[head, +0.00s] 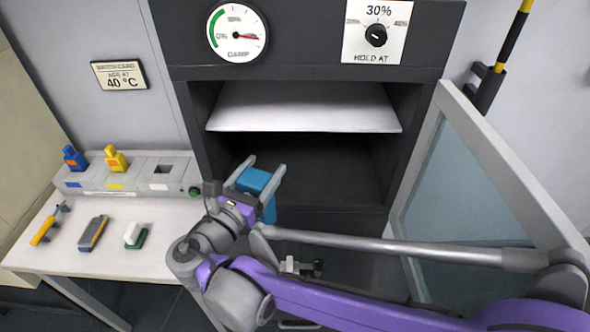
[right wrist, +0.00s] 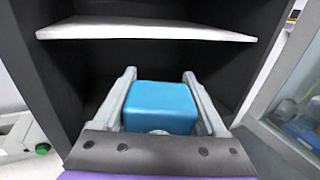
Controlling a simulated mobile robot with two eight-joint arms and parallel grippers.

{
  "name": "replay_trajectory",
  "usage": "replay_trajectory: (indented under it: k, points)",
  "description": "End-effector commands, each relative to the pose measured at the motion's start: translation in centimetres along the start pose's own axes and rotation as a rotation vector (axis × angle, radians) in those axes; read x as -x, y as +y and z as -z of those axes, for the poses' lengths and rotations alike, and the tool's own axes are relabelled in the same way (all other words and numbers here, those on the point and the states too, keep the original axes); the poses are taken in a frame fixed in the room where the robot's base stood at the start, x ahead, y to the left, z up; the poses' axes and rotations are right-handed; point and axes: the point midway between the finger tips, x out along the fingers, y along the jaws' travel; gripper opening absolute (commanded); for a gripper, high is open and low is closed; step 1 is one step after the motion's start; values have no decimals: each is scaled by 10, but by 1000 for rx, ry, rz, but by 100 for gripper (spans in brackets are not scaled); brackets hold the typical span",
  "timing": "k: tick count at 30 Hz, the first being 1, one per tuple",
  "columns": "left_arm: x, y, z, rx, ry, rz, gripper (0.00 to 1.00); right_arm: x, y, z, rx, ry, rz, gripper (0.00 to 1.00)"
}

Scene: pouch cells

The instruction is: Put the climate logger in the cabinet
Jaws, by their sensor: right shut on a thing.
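The climate logger, seen as a plain blue box (head: 257,181), is between the fingers of my right gripper (head: 264,167). In the right wrist view the box (right wrist: 160,103) sits between both fingers of the gripper (right wrist: 160,76), which is shut on it. The dark cabinet (head: 401,140) stands open, with a white shelf (head: 300,108) across its upper part. The logger is at the cabinet's front opening, below the shelf's level. The shelf (right wrist: 145,28) also shows above the logger in the right wrist view. My left gripper is not in view.
The glass cabinet door (head: 452,180) stands open at the right.

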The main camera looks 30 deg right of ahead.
Motion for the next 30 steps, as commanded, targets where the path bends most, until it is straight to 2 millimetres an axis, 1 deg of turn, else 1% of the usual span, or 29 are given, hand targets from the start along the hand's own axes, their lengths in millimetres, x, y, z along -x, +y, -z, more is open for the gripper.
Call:
replay_trajectory:
  k: [2, 5, 15, 18, 21, 24, 27, 30]
  points:
    - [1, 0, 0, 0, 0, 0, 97, -6, 0, 0, 0, -1, 3, 0]
    - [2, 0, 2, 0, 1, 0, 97, -25, -2, -1, 0, -2, 7, 0]
    - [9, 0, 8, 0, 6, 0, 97, -117, -1, -2, 0, -2, 7, 0]
    - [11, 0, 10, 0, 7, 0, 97, -142, -1, -2, 0, -1, 6, 0]
    - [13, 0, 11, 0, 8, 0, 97, -163, -1, -1, 0, -1, 5, 0]
    - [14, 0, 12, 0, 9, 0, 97, -175, -1, -1, 0, -1, 3, 0]
    - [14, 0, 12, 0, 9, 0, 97, -180, 0, 1, 0, 0, 0, 0]
    - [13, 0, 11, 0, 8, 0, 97, -180, 0, 12, 0, 0, 0, 0]
